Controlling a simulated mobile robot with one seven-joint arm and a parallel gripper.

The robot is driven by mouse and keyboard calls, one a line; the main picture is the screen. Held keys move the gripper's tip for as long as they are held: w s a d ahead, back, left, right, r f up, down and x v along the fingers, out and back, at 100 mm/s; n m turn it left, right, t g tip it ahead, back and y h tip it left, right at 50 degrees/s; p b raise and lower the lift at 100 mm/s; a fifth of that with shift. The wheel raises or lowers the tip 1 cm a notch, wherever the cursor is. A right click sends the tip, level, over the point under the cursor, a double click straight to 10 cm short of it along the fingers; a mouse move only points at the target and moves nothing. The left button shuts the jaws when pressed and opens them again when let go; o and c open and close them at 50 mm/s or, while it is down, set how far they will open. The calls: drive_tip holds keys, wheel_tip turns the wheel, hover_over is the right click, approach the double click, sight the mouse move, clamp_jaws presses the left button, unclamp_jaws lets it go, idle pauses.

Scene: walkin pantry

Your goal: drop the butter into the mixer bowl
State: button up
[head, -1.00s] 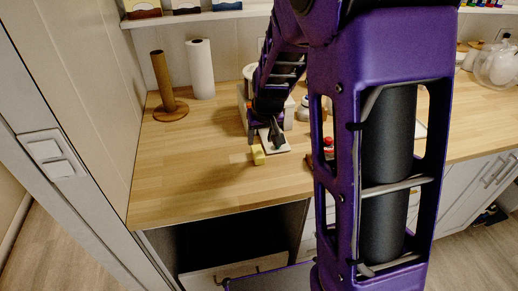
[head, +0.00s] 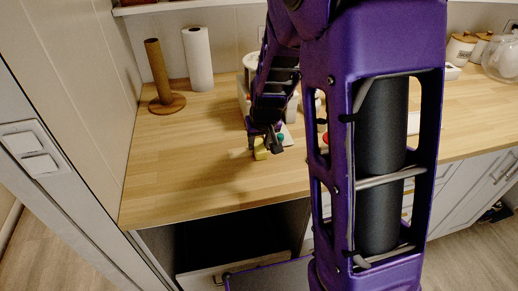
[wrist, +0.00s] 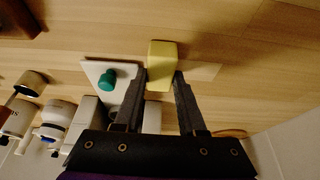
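The butter (head: 261,149) is a small yellow block on the wooden counter, partly hidden by my gripper (head: 264,143). In the wrist view the butter (wrist: 161,58) lies between and just beyond the fingertips of my gripper (wrist: 161,78). The fingers are spread about as wide as the block, one on each side; any small gap or contact is hard to make out. I cannot make out the mixer bowl for certain. A white rounded thing (head: 250,61) stands behind my arm, mostly hidden.
A white board (wrist: 96,69) with a teal knob-like piece (wrist: 107,79) lies beside the butter. White canisters (wrist: 58,119) stand near it. A paper towel roll (head: 198,60) and a brown holder (head: 158,75) stand at the back left. The counter's front left is clear.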

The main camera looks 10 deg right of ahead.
sight(259, 145)
clamp_jaws()
wheel_tip(259, 145, up, 10)
drive_tip(key=p, duration=0.1)
drive_tip(key=shift+p, duration=0.3)
